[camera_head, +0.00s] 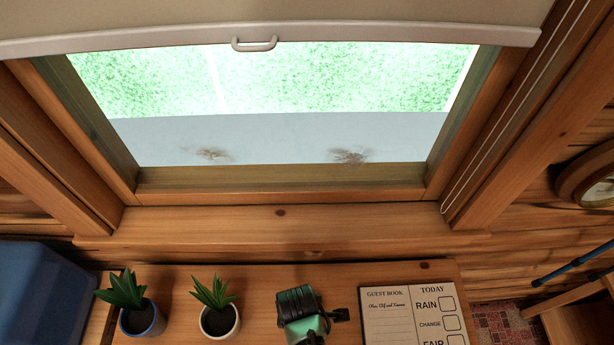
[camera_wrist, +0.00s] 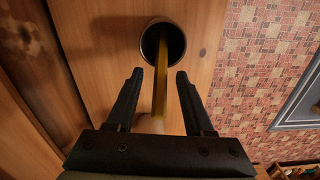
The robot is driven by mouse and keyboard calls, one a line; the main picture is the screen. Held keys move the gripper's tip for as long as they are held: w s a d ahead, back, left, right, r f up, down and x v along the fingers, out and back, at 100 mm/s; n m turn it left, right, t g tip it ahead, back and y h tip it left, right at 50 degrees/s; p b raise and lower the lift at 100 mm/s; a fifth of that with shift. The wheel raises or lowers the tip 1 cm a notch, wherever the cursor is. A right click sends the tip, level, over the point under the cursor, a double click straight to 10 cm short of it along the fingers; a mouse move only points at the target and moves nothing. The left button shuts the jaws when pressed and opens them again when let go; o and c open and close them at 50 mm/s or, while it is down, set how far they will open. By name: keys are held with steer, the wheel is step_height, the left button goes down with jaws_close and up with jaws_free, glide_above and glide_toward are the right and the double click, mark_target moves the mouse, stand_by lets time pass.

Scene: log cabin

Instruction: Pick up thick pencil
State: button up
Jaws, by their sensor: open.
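In the wrist view, a thick yellow pencil (camera_wrist: 160,92) sticks up out of a round, dark-inside cup (camera_wrist: 174,43) on a wooden surface. Its pale near end points toward the camera, close to the palm. My gripper (camera_wrist: 159,74) is open, with one black finger on each side of the pencil. A gap shows between the pencil and each finger. The pencil's lower end is hidden in the cup. I make out neither the pencil nor the cup in the head view.
In the head view, a wooden table (camera_head: 255,282) stands below a window. It bears two potted plants (camera_head: 130,303) (camera_head: 217,307), a green and black object (camera_head: 300,312) I cannot identify, and a guest book (camera_head: 387,312). Red patterned flooring (camera_wrist: 270,60) lies right of the surface in the wrist view.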

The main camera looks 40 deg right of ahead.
steer(key=shift+f, duration=0.2)
steer(key=shift+c, duration=0.3)
jaws_close()
steer(key=shift+r, duration=0.15)
